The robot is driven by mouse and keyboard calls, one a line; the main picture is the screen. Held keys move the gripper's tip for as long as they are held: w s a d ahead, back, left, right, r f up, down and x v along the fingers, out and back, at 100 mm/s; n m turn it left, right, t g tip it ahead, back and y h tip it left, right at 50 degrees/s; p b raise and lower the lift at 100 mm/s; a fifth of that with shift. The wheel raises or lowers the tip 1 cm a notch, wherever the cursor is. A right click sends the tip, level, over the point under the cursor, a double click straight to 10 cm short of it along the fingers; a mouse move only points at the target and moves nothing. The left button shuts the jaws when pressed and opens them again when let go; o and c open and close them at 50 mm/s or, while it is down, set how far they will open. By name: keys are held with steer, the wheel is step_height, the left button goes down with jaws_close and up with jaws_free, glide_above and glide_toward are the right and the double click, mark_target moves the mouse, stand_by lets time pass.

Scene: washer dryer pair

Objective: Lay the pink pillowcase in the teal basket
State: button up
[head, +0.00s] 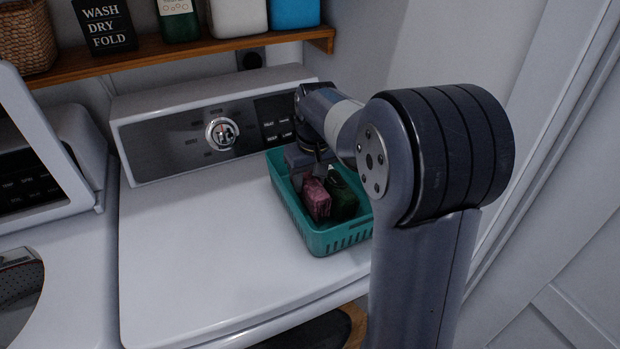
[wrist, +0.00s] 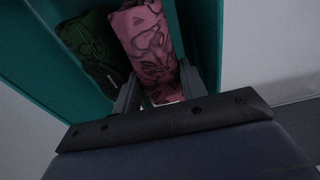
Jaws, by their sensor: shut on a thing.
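The teal basket (head: 326,240) stands on the white machine top, below the right end of the control panel. The pink pillowcase (head: 316,196), a folded bundle with a dark pattern, is inside the basket's outline; it also shows in the wrist view (wrist: 147,45). My gripper (head: 314,170) reaches down into the basket and is shut on the near end of the pillowcase. In the wrist view my fingers (wrist: 157,92) flank the pillowcase. I cannot tell whether the pillowcase touches the basket floor.
A dark green folded cloth (head: 342,197) lies in the basket beside the pillowcase. The control panel (head: 215,125) rises behind. A wooden shelf (head: 165,56) with a woven basket, a sign and containers hangs above. The machine top (head: 210,240) left of the basket is clear.

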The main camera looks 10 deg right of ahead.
mark_target(313, 183)
steer(key=shift+f+b, duration=0.3)
steer(key=shift+f, duration=0.3)
steer(key=o, duration=1)
steer(key=shift+o, duration=0.2)
steer(key=shift+r, duration=0.1)
step_height(313, 183, up, 13)
steer(key=s+p, duration=0.1)
steer(key=shift+s+d, duration=0.15)
steer(key=shift+s, duration=0.25)
steer(key=f, duration=0.4)
steer(key=w+f, duration=0.1)
steer(key=f, duration=0.4)
steer(key=f+b, duration=0.1)
steer(key=f, duration=0.3)
steer(key=shift+w+a+f, duration=0.2)
steer(key=shift+w+f, duration=0.05)
steer(key=shift+w, duration=0.1)
steer(key=shift+r, duration=0.4)
